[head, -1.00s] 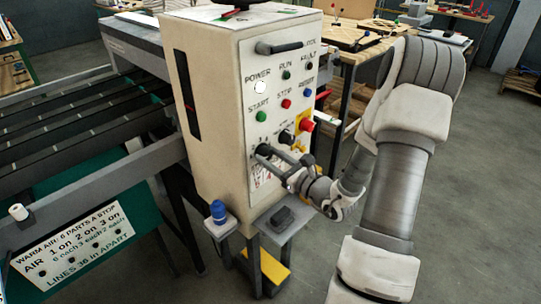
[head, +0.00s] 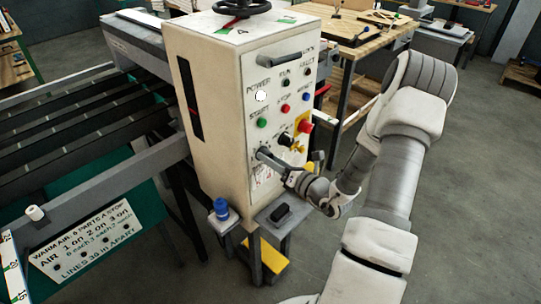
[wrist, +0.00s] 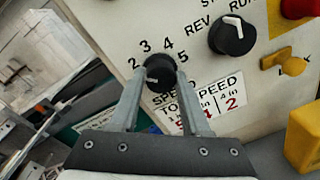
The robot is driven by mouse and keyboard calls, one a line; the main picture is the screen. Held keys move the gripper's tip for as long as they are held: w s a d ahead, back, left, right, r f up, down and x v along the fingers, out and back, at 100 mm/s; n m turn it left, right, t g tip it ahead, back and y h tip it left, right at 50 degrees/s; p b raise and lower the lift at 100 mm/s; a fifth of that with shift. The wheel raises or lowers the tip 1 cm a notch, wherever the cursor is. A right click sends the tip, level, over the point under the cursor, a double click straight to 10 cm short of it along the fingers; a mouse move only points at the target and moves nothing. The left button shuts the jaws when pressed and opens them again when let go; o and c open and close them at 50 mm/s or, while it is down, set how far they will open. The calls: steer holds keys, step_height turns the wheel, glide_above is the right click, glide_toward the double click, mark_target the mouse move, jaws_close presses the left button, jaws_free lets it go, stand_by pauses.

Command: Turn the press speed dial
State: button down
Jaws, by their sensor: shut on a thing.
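The press speed dial (wrist: 157,73) is a black round knob on the cream control panel (head: 236,152), with the numbers 2 to 5 visible around it and a label reading SPEED below. My gripper (wrist: 162,85) is shut on the dial, one finger on each side of it in the wrist view. In the head view my gripper (head: 265,155) reaches the lower part of the panel from the right and hides most of the dial. A pale pointer mark on the dial is partly visible; its exact setting is hard to tell.
A black REV/RUN selector knob (wrist: 232,35) sits up and right of the dial. A red button (head: 305,126) and a yellow key-like knob (wrist: 293,66) are also close by. A small shelf (head: 290,212) holding a dark block stands below. A blue-capped item (head: 221,208) stands left of it.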

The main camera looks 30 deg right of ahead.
stand_by(0.4)
steer(key=shift+c, duration=1.9)
jaws_free()
steer(key=shift+s, duration=0.15)
steer(key=b+v, duration=0.1)
steer(key=v, duration=1.6)
